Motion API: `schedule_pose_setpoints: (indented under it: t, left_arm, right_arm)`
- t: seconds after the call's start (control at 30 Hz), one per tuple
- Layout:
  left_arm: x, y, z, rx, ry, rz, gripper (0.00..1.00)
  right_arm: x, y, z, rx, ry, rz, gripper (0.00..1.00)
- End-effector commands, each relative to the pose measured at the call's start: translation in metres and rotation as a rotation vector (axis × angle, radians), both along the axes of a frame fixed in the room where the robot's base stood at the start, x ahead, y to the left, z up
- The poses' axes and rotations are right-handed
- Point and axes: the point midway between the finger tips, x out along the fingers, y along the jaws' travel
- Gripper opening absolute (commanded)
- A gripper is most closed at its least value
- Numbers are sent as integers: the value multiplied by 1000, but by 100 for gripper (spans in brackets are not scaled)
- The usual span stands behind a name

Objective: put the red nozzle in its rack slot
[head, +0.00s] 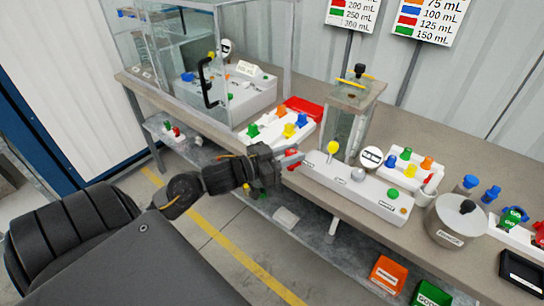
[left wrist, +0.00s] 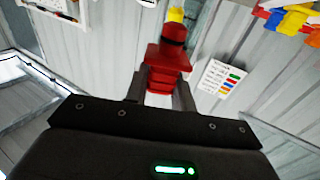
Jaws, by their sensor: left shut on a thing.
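My left gripper (head: 290,158) reaches in from the left at the front edge of the bench, beside the white pump base. It is shut on the red nozzle (head: 292,153). The left wrist view shows the red nozzle (left wrist: 168,62) between the two fingers (left wrist: 158,92), with its wide stepped part at the fingers. In the head view the fingers hide much of it. A white rack (head: 262,140) with green, blue, yellow and orange nozzles stands behind my gripper. Another white rack (head: 404,178) with several coloured nozzles stands right of the tank. My right gripper is not in view.
The pump base (head: 340,181) has a yellow knob (head: 333,147) and a green button (head: 393,192). A clear tank (head: 345,120) rises behind it. A red tray (head: 304,107) and a glass enclosure (head: 170,60) stand further back. A metal pot (head: 455,225) is at the right. Orange (head: 388,274) and green bins are below.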

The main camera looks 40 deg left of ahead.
Motion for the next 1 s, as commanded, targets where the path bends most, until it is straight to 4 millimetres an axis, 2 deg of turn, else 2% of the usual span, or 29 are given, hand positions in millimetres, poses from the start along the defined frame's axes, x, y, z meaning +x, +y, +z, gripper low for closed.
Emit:
schedule_pose_setpoints:
  t: [0.03, 0.1, 0.3, 0.43, 0.53, 0.7, 0.87, 1.0]
  left_arm:
    - [10, 30, -23, 7, -10, 41, 2]
    - [19, 69, -23, 6, -11, 99, 2]
    - [23, 164, 2, 10, -12, 274, 2]
    - [14, 205, 24, 9, -10, 363, 2]
    - [7, 224, 36, 5, -7, 407, 2]
    - [2, 236, 47, 1, -3, 437, 2]
    - [5, 233, 46, -1, -1, 436, 2]
    - [23, 218, 35, -2, -2, 434, 2]
  right_arm:
    - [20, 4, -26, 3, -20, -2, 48]
    - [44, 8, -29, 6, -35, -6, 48]
    - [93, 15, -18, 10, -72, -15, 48]
    - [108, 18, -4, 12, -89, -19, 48]
    - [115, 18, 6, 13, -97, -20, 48]
    - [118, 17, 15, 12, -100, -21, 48]
    - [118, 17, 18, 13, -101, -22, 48]
    - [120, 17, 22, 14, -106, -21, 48]
